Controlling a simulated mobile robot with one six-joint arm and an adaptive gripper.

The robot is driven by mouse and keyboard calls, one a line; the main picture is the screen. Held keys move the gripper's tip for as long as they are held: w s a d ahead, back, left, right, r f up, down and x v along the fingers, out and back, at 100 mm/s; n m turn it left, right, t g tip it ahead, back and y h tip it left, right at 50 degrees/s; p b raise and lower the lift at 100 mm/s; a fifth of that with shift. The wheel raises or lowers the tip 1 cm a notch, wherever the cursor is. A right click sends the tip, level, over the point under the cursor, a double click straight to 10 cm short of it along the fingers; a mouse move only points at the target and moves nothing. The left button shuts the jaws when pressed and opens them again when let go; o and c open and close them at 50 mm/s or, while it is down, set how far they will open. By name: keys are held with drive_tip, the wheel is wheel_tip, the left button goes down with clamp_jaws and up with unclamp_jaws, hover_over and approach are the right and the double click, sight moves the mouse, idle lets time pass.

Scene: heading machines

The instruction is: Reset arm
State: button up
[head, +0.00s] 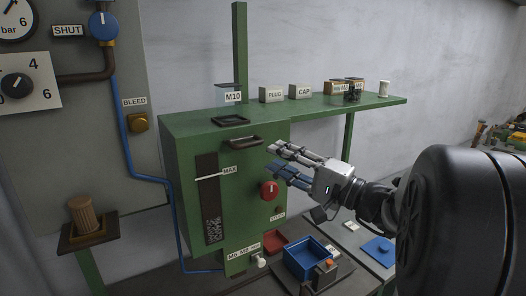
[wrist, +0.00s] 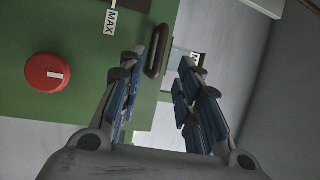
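My gripper (head: 281,163) is in front of the right part of the green machine (head: 180,140) in the head view, above and beside the red knob (head: 269,190). In the wrist view my gripper (wrist: 160,75) has its two blue-padded fingers apart with nothing between them. The red knob (wrist: 48,73) shows at the left in the wrist view. A dark handle (wrist: 157,50) on the green machine lies just beyond the left fingertip; I cannot tell whether they touch. My arm reaches in from the right.
A green shelf (head: 380,104) carries blocks labelled PLUG (head: 271,94) and CAP (head: 300,91). Below are a blue bin (head: 305,262), a red tray (head: 275,242) and a blue lidded item (head: 379,250). A brown filter (head: 83,215) stands at left.

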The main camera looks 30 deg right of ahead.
drive_tip(key=shift+v, duration=1.1)
